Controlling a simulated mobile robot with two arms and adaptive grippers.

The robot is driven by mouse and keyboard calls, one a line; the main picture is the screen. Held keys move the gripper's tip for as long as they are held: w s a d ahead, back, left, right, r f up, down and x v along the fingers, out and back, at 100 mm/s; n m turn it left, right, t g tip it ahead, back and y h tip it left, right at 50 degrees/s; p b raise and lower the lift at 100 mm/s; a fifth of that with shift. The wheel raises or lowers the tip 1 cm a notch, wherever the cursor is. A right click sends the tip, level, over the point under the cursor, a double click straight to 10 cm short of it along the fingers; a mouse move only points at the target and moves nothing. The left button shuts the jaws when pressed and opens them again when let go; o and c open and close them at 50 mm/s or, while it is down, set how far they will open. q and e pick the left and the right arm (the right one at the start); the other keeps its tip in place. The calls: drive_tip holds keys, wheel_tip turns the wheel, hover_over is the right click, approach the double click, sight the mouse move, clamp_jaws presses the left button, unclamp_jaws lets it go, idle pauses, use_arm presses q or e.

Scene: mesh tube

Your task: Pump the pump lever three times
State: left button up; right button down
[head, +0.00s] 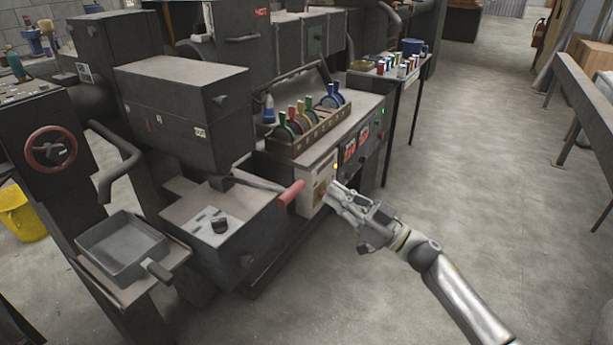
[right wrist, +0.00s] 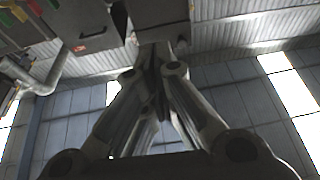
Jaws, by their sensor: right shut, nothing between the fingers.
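The pump lever, a dark rod with a red grip (head: 291,193), reaches out to the right from the grey machine block in the head view. It lies near level, its grip end slightly low. My right gripper (head: 332,189) is a little to the right of the red grip, with a visible gap in the picture. The fingers are shut and hold nothing. In the right wrist view the fingers of the right gripper (right wrist: 160,58) come together, and I cannot make out the lever there. My left gripper is not in view.
A control panel (head: 318,186) with a yellow light stands behind my right gripper. A wooden rack (head: 300,138) of coloured handles sits on the bench above it. A grey tray (head: 122,250) and a red wheel (head: 50,149) are at left.

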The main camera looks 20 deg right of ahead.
idle(0.4)
wheel_tip(320, 180, up, 3)
drive_tip(key=p, duration=0.1)
hover_over(301, 185)
drive_tip(key=s+a, duration=0.1)
drive_tip(key=s, duration=0.2)
wheel_tip(301, 185, down, 3)
drive_tip(key=shift+s+a+r, duration=0.1)
drive_tip(key=shift+r, duration=0.1)
drive_tip(key=shift+f, duration=0.5)
